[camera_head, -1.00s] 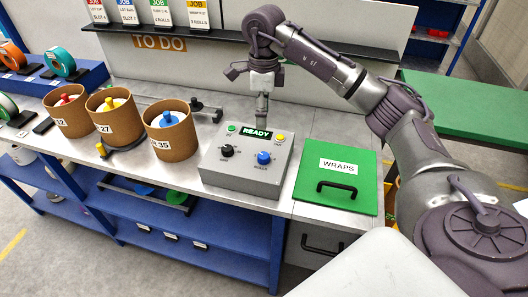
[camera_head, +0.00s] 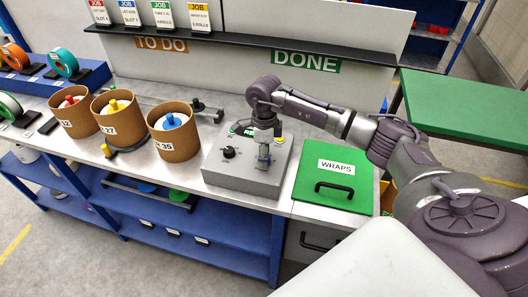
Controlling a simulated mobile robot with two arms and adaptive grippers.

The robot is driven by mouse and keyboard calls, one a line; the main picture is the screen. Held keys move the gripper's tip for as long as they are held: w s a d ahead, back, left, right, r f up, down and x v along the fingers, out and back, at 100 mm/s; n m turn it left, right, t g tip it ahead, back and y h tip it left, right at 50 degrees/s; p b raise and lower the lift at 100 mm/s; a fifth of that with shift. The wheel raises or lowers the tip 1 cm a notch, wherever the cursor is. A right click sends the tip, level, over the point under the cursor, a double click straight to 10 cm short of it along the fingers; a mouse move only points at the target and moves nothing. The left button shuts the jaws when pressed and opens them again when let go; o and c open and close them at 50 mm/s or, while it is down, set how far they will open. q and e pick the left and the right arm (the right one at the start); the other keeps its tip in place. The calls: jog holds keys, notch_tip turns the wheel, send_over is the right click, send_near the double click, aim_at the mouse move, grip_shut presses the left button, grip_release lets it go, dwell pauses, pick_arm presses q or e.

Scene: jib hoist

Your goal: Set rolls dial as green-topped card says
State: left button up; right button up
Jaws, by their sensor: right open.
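The grey control box (camera_head: 235,186) stands on the bench with a black dial (camera_head: 229,152) on its left. The green-topped card (camera_head: 163,15) stands on the black shelf, third from the left. My left gripper is not in view.
A green WRAPS lid (camera_head: 326,186) with a black handle lies right of the box. Several brown tubs (camera_head: 174,141) with coloured knobs stand to the left. The black shelf (camera_head: 240,38) runs behind, over TO DO and DONE signs. A yellow button (camera_head: 279,140) is beside my gripper.

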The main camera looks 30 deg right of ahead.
jog(key=shift+c, duration=0.3)
jog(key=c, duration=1.1)
